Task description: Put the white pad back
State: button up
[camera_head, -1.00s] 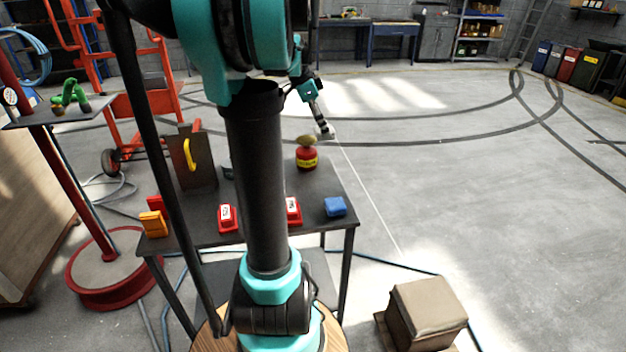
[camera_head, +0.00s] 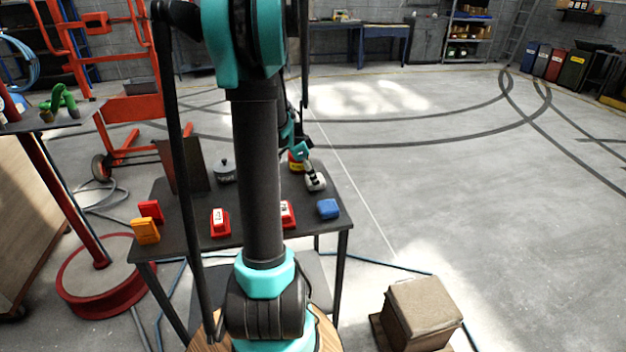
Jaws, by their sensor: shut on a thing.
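My gripper (camera_head: 315,179) is over the right part of the dark table (camera_head: 186,232), beyond the blue block (camera_head: 328,208) and in front of the red can (camera_head: 296,165). It is shut on a small whitish thing (camera_head: 317,186), which looks like the white pad. The pad is small here and partly covered by the fingers. I cannot tell whether it touches the tabletop. My own arm hides the middle of the table.
Red blocks with white labels (camera_head: 220,222) stand near the table's front. Orange (camera_head: 145,231) and red (camera_head: 151,210) blocks are at the left. A dark upright panel (camera_head: 183,165) and grey lidded pot (camera_head: 224,171) stand behind. A brown box (camera_head: 423,310) sits on the floor.

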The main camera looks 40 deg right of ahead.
jog(key=shift+f, duration=0.75)
jog(key=o, duration=1.2)
jog(key=v, duration=1.2)
